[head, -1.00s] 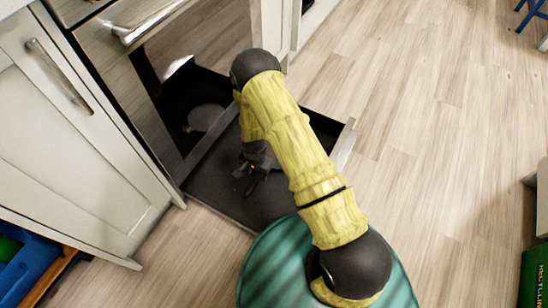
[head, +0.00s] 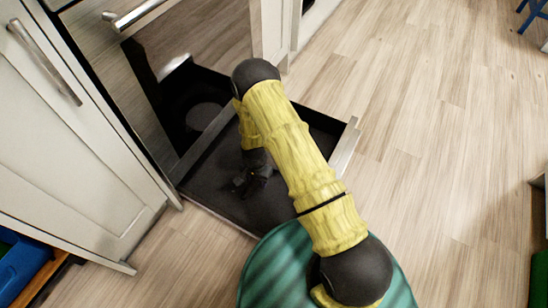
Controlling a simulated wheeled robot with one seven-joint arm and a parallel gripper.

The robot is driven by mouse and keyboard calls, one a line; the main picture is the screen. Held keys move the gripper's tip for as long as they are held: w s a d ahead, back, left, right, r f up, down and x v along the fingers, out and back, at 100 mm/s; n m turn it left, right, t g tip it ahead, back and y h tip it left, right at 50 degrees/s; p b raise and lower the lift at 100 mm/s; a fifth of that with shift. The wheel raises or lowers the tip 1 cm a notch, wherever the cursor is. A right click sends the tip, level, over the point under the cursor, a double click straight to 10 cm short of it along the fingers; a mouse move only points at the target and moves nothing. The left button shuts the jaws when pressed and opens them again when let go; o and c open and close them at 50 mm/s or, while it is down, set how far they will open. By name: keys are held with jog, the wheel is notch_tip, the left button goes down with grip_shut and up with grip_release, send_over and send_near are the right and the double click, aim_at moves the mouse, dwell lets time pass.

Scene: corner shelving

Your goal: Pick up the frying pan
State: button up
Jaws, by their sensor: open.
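A dark drawer (head: 215,188) is pulled out at the bottom of the oven. I see nothing between the fingers. My yellow-sleeved arm hides the middle and right part of the drawer.
The oven door (head: 190,60) with its metal handle stands over the drawer's back. A white cabinet (head: 75,150) is at the left. The drawer's metal edge (head: 346,147) sticks out at the right.

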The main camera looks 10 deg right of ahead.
grip_shut()
jog(key=shift+r, duration=0.1)
dwell(0.3)
notch_tip(320, 180, up, 10)
jog(key=p, duration=0.6)
dwell(0.4)
